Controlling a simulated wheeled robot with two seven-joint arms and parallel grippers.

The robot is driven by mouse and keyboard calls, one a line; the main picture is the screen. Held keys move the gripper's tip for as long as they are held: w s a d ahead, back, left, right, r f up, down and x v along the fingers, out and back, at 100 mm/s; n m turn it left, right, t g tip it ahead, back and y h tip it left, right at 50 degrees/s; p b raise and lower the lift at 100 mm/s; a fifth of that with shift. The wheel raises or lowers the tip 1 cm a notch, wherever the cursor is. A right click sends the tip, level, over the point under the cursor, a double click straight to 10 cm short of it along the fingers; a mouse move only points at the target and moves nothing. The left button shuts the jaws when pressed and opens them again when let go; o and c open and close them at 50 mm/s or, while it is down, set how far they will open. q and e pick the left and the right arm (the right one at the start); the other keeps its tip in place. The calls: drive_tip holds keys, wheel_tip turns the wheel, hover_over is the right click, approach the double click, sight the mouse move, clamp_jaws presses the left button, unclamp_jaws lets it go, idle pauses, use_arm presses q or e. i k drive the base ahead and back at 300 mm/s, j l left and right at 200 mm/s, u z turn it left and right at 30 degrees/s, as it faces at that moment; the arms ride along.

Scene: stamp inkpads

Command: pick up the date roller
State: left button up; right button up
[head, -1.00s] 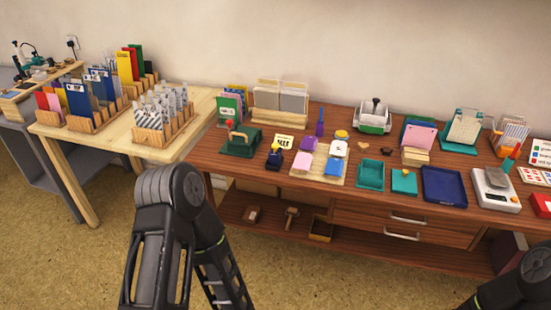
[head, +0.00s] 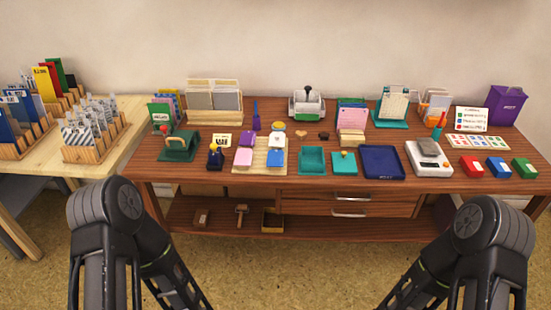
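I cannot tell for certain which thing is the date roller. A small dark blue stamp-like piece (head: 215,158) with a yellowish top stands at the front left of the brown table, before a yellow-and-white card. A white and green device with a black knob (head: 307,103) stands at the back middle. A green block with a handle (head: 180,146) sits at the left end. Both of my arms show at the bottom, short of the table's front edge, but neither gripper is in view.
The brown table (head: 395,202) also bears a board of coloured pads (head: 261,170), teal trays, a navy tray (head: 382,162), a scale (head: 428,158) and coloured boxes at the right. A pale table (head: 120,155) with racks stands left. The lower shelf holds small items.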

sight(215, 160)
drive_tip(key=i+j, duration=0.2)
drive_tip(key=j, duration=0.2)
drive_tip(key=i+j, duration=0.15)
drive_tip(key=j, duration=0.2)
drive_tip(key=i+j, duration=0.2)
drive_tip(key=j, duration=0.2)
drive_tip(key=i+j, duration=0.2)
drive_tip(key=j, duration=0.2)
drive_tip(key=i+j+z, duration=0.1)
drive_tip(key=j+z, duration=0.25)
drive_tip(key=l+z, duration=0.1)
drive_tip(key=z, duration=0.75)
